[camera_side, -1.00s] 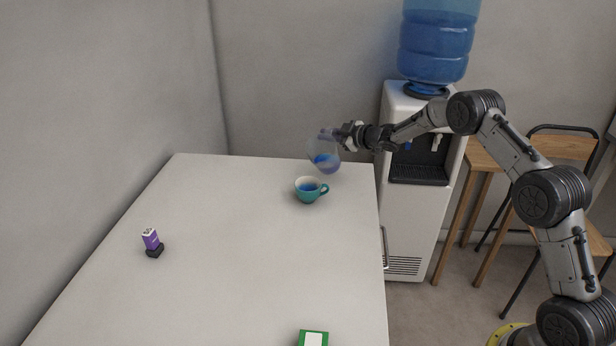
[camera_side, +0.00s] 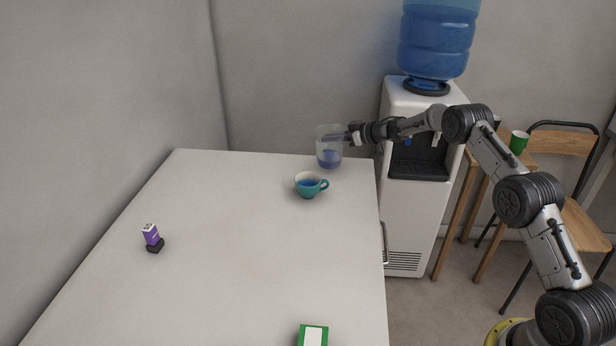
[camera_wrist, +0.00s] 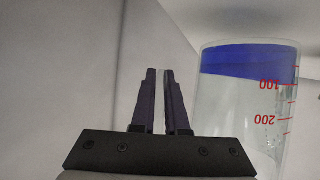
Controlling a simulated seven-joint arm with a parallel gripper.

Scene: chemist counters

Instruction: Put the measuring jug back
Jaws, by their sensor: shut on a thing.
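The measuring jug (camera_side: 329,147) is clear, with blue liquid at its bottom. It is upright at the back right of the white table (camera_side: 220,240). I cannot tell whether its base touches the table. My gripper (camera_side: 348,138) is to its right and shut on it, apparently at the handle side. In the wrist view the fingers (camera_wrist: 159,75) are close together, and the jug (camera_wrist: 238,110), with red marks of 100 and 200, stands beside them. The grip point itself is not clear.
A teal cup (camera_side: 308,191) with blue liquid stands just in front of the jug. A purple battery-like item (camera_side: 151,234) on a black base stands at left. A green box (camera_side: 313,337) lies at the front edge. A water dispenser (camera_side: 405,215) stands behind right. The table's middle is clear.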

